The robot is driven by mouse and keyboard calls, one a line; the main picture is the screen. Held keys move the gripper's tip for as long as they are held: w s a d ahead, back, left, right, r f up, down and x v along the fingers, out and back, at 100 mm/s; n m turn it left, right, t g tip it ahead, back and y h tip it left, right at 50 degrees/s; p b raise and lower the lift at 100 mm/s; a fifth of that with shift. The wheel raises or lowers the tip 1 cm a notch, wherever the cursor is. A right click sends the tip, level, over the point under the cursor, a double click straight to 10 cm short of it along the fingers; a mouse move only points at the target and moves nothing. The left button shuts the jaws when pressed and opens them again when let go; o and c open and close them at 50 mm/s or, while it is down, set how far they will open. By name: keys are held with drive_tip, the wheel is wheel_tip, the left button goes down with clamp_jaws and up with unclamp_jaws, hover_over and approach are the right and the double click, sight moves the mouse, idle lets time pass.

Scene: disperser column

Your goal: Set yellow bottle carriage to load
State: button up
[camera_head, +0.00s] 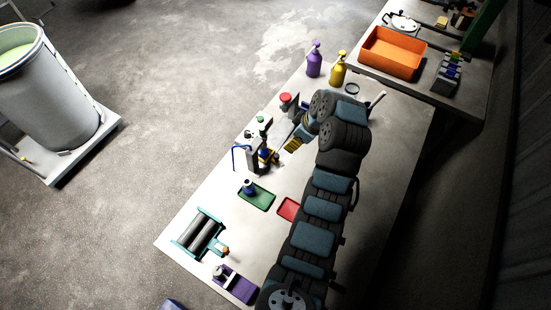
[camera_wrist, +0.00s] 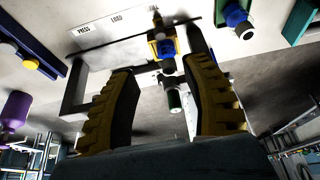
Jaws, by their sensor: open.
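The yellow bottle carriage (camera_head: 272,156) stands at the disperser column (camera_head: 254,155) on the bench and has a small blue-banded bottle on it. In the wrist view the carriage (camera_wrist: 164,47) lies between and just beyond the yellow finger pads of my gripper (camera_wrist: 158,55). My gripper is open, and I see no clear contact with the carriage. PRESS (camera_wrist: 82,30) and LOAD (camera_wrist: 117,17) labels are on the pale surface beside a dark slot line. In the picture the carriage is right of both labels. In the head view my gripper (camera_head: 288,147) is just right of the carriage.
A green tray (camera_head: 265,201) with a blue-banded bottle (camera_head: 249,187) and a red tray (camera_head: 288,209) lie near the column. A roller rack (camera_head: 201,235) stands at the front left. Purple (camera_head: 314,62) and yellow (camera_head: 338,72) spray bottles and an orange bin (camera_head: 390,55) are farther back.

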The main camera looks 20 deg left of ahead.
drive_tip(key=b, duration=0.6)
approach(278, 156)
drive_tip(key=b+x, duration=0.1)
drive_tip(key=x, duration=1)
drive_tip(key=shift+a+f+b, duration=0.1)
drive_tip(key=shift+f+b, duration=0.2)
drive_tip(key=shift+f, duration=0.05)
clamp_jaws()
